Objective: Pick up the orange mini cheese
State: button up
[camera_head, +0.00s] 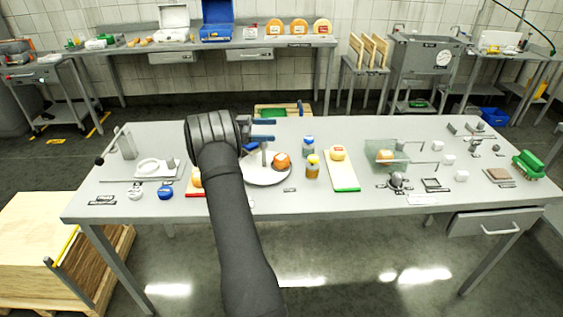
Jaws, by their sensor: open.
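The orange mini cheese (282,161) is a small round orange piece on a white plate (262,181) near the middle of the table. My gripper (263,130) is above and behind the plate, up and left of the cheese in the picture. Its dark blue-grey fingers point right and stand apart, with nothing seen between them. The gripper does not appear to touch the cheese. A thin grey upright piece (264,155) shows just left of the cheese; I cannot tell what it is. My arm covers part of the plate's left side.
Two jars, blue-lidded (308,145) and yellow-lidded (312,168), stand right of the plate. A yellow-orange cheese (337,153) sits on a green-edged board (345,180). Another cheese (385,156) is by a clear box. A red-edged board (193,189) is partly behind my arm.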

jog(key=w+a+r+n+t+y, duration=0.1)
jog(key=w+r+n+t+y, duration=0.15)
jog(key=w+r+t, duration=0.4)
jog(key=w+a+r+n+t+y, duration=0.1)
jog(key=w+r+t+y, duration=0.2)
jog(key=w+t, duration=0.65)
jog(key=w+a+r+n+t+y, duration=0.3)
jog(key=w+a+n+y, duration=0.15)
jog(key=w+y, duration=0.2)
jog(key=m+g+y, duration=0.3)
jog(key=g+y, duration=0.2)
jog(key=g, duration=1.2)
send_near(281, 157)
jog(key=f, duration=0.4)
jog(key=shift+w+f, duration=0.1)
jog(key=shift+w, duration=0.25)
jog(key=f, duration=0.5)
jog(key=shift+d+f, duration=0.1)
jog(key=shift+d, duration=0.3)
jog(key=c, duration=1.1)
